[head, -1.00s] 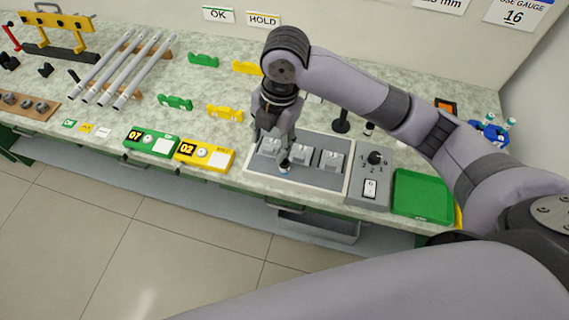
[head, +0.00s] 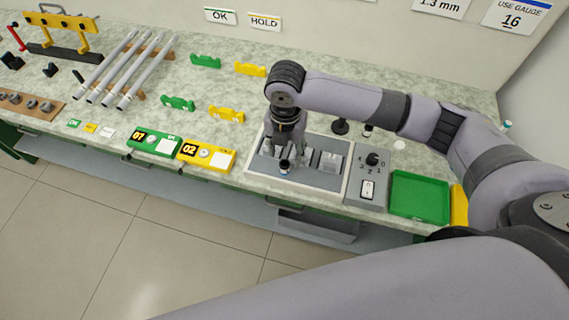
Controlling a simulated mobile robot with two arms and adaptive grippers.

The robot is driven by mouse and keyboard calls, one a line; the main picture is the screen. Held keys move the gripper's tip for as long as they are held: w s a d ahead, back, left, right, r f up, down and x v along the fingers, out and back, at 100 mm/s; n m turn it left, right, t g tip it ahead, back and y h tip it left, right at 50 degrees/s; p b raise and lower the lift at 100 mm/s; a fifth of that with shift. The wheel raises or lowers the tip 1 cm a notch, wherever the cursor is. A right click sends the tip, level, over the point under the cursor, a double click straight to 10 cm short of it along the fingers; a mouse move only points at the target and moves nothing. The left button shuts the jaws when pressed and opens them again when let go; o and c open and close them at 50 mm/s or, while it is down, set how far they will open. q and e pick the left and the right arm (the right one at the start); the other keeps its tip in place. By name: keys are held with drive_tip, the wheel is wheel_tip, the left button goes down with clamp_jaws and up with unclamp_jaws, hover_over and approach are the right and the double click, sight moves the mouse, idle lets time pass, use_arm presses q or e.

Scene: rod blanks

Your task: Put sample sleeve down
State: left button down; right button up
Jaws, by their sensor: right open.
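The sample sleeve seems to be the small dark piece with a pale blue-white lower part (head: 284,167). It looks upright at the front of the grey tray with a pale rim (head: 322,189), left of the tray's middle. My right gripper (head: 285,157) points down over the tray, open, with its fingers around or just behind the sleeve. I cannot tell whether they touch it. The gripper partly hides the grey blocks in the tray (head: 329,161). My left gripper is out of view.
A grey switch box (head: 367,190) and a green tray (head: 420,197) stand to the right. Yellow box 02 (head: 205,156) and green box 07 (head: 154,144) are to the left. A dark stand (head: 341,127) is behind the tray. Long rods (head: 130,75) lie further left.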

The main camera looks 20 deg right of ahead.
sight(285, 164)
drive_tip(key=shift+s+a+f+p, duration=0.1)
drive_tip(key=shift+f+p, duration=0.35)
drive_tip(key=shift+f, duration=1.05)
drive_tip(key=shift+s+a+f+p, duration=0.1)
drive_tip(key=shift+f+p, duration=0.35)
drive_tip(key=shift+f, duration=1)
drive_tip(key=shift+c, duration=0.4)
drive_tip(key=c, duration=0.8)
drive_tip(key=shift+r, duration=0.1)
drive_tip(key=shift+c, duration=0.2)
